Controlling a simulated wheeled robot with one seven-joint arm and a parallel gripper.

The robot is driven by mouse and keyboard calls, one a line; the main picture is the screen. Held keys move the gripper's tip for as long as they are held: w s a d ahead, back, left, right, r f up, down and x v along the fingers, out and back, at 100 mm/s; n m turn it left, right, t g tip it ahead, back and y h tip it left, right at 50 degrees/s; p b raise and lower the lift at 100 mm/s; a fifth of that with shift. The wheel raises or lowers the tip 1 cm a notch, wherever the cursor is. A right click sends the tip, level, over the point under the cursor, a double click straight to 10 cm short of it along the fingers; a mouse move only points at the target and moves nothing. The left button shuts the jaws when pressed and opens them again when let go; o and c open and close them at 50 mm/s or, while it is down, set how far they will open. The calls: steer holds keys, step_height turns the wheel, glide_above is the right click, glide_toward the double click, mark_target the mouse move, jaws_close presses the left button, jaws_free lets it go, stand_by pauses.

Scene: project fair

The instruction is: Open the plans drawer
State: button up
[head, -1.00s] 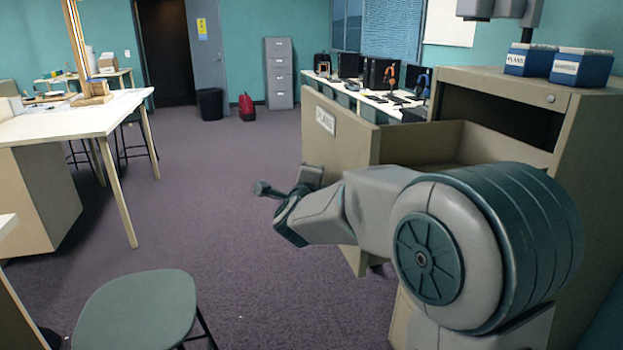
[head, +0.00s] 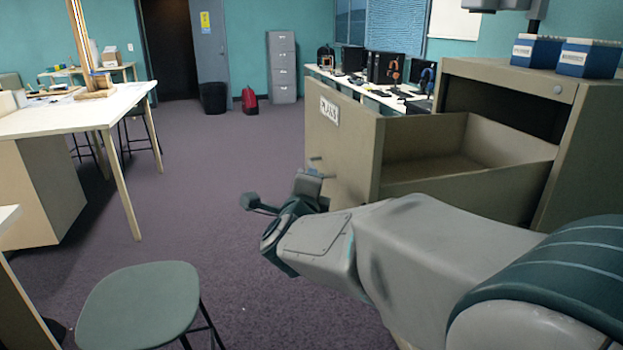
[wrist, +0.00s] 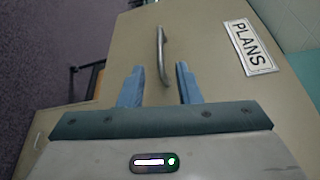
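The plans drawer (head: 340,150) stands pulled well out of the beige cabinet, with its empty-looking inside showing. Its front carries a white PLANS label (head: 329,111), which also shows in the wrist view (wrist: 250,47). The metal bar handle (wrist: 161,55) is on the drawer front. My gripper (wrist: 160,78) faces that front, its two blue fingers spread on either side of the handle with gaps between. In the head view my gripper (head: 300,190) is beside the drawer front, its fingers partly hidden.
The beige cabinet (head: 573,130) bears two blue card boxes (head: 588,60) on top. A green stool (head: 140,305) stands at the lower left. A white-topped table (head: 75,118) is at the left. Open carpet lies between the table and the drawer.

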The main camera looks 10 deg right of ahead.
steer(key=shift+v, duration=1.9)
steer(key=s+d+f+n+g+y+p, duration=0.1)
steer(key=s+d+f+n+g+p, duration=0.1)
steer(key=s+n, duration=0.5)
steer(key=s+d+f+n+g+y+p, duration=0.2)
steer(key=s+d+f+n+g+p, duration=0.1)
steer(key=s+n+g, duration=0.4)
steer(key=s+d+f+n+g+y+p, duration=0.1)
steer(key=s+d+f+n+g+p, duration=0.1)
steer(key=s+f+n+g, duration=0.2)
steer(key=s+n, duration=0.3)
steer(key=n, duration=0.2)
steer(key=shift+s+g, duration=0.3)
steer(key=shift+s, duration=0.05)
